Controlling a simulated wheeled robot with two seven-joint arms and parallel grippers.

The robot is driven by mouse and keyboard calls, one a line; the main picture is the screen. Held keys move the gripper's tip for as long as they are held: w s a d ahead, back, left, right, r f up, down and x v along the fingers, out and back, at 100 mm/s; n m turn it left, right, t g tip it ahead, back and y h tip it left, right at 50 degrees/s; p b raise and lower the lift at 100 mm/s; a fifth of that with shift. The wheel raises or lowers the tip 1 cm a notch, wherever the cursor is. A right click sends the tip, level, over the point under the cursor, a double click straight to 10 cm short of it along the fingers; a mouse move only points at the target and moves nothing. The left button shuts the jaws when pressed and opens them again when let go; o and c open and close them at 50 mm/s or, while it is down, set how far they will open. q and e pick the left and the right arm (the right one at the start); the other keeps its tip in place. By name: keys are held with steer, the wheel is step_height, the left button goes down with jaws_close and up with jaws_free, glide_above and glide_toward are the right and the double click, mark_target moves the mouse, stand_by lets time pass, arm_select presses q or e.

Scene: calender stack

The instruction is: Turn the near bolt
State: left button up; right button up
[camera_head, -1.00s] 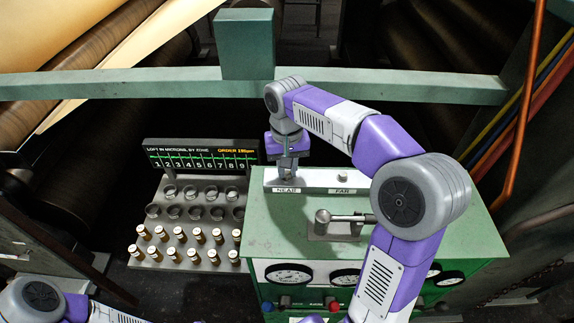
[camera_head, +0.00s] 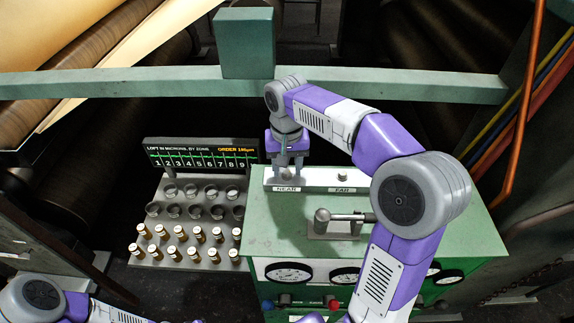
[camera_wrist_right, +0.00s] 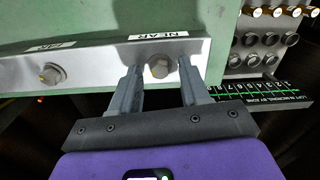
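The near bolt (camera_wrist_right: 159,66) is a hex head on the pale metal strip, beside the NEAR label (camera_wrist_right: 159,35). My right gripper (camera_wrist_right: 160,66) is open, with one finger on each side of the bolt. In the wrist view a gap shows between the bolt head and each finger. In the head view my right gripper (camera_head: 289,176) points down at the strip above the NEAR label, and its fingers partly hide the bolt. My left gripper is not in view; only part of my left arm shows at the lower left.
The far bolt (camera_wrist_right: 52,74) sits farther along the strip; it also shows in the head view (camera_head: 342,177). A metal T-handle (camera_head: 345,217) stands on the green cabinet (camera_head: 275,225). Left of it is a rack of brass-coloured pieces (camera_head: 170,225) below a zone display (camera_head: 200,153).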

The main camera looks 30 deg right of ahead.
mark_target(287, 171)
step_height(287, 171, up, 8)
steer(key=shift+f+p, duration=0.2)
steer(key=shift+p, duration=0.1)
stand_by(0.3)
steer(key=shift+f, duration=0.1)
step_height(287, 171, down, 8)
steer(key=shift+r+b, duration=0.2)
steer(key=shift+b, duration=0.1)
steer(key=shift+n, duration=0.3)
stand_by(0.4)
